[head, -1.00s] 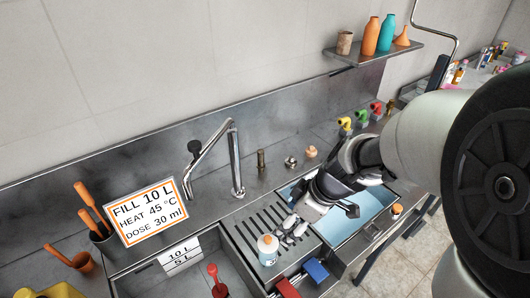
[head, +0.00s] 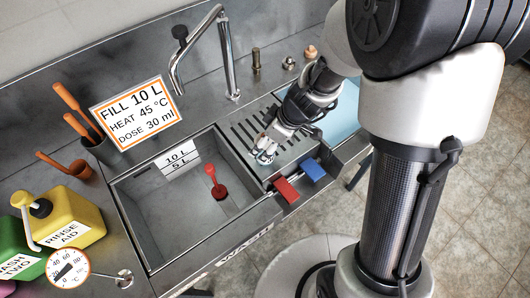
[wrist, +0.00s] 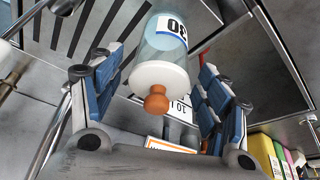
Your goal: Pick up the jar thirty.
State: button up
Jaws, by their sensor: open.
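Jar thirty (wrist: 158,74) shows in the wrist view as a clear bluish jar with a white lid, an orange knob and a label with 30 on it. It sits between the two blue-padded fingers of my gripper (wrist: 160,60), which are spread apart. A gap shows between the jar and the finger on each side. In the head view my gripper (head: 267,146) is low over the slotted drainboard beside the sink. There the jar is mostly hidden by the fingers, and I cannot make it out clearly.
The sink (head: 160,205) with a red plug handle (head: 216,184) lies left of my gripper. A red block (head: 286,190) and a blue block (head: 313,170) are at the front edge close by. The tall faucet (head: 226,60) stands behind. A sign (head: 138,112) stands at the back left.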

jog(key=shift+w+a+f, duration=0.15)
jog(key=shift+a+f, duration=0.1)
jog(key=shift+f, duration=0.4)
jog(key=shift+c, duration=0.5)
jog(key=c, duration=1.1)
